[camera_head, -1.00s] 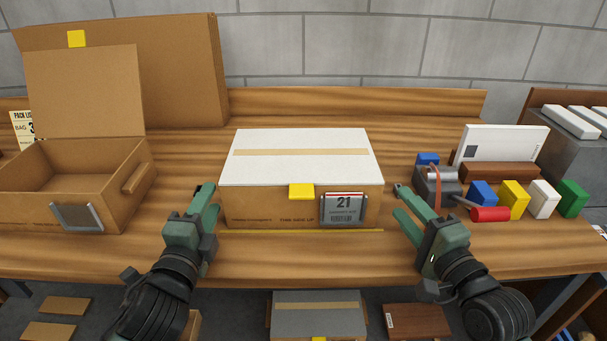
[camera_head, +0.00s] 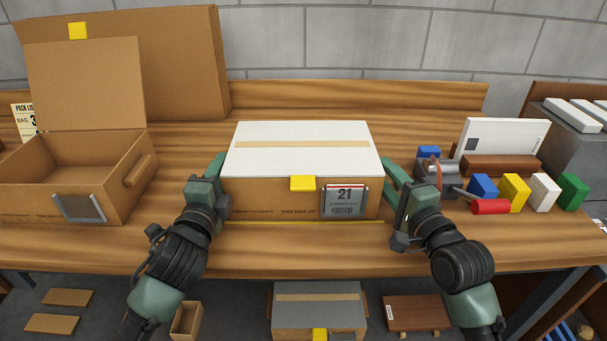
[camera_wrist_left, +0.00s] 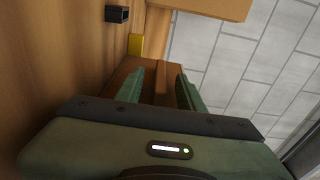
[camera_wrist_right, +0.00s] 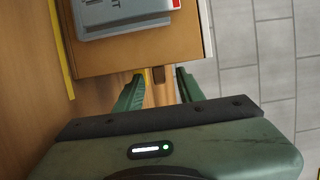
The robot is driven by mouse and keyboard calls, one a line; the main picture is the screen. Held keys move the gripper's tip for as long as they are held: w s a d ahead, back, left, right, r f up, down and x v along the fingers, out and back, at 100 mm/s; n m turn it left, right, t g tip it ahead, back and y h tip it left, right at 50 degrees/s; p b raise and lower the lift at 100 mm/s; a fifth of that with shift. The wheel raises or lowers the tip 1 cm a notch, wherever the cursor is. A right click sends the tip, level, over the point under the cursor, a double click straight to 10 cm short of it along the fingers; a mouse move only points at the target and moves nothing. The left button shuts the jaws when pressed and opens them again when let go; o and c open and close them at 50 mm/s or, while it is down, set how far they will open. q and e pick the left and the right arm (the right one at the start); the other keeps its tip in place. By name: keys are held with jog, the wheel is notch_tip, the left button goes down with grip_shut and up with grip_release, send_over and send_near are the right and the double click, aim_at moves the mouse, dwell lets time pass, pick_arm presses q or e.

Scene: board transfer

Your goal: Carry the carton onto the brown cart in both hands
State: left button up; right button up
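The carton (camera_head: 270,198), with a white top, tape strip, yellow tab and a grey plate reading 21, sits on the wooden bench. My left gripper (camera_head: 216,166) is at its left side, fingers pointing away from me; in the left wrist view the fingers (camera_wrist_left: 159,78) are apart with a brown surface between and beyond them. My right gripper (camera_head: 391,172) is at its right side; in the right wrist view its fingers (camera_wrist_right: 161,74) are apart, with a small brown piece near the tips. I cannot tell whether either touches the carton. No brown cart is clearly in view.
An open cardboard box (camera_head: 80,170) stands left on the bench (camera_head: 300,258). A grey device (camera_head: 437,176) and coloured blocks (camera_head: 515,192) lie close to the right of my right gripper. A grey-topped box (camera_head: 318,300) is below the bench.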

pick_arm(q)
grip_shut()
pick_arm(e)
grip_shut()
dwell(1.3)
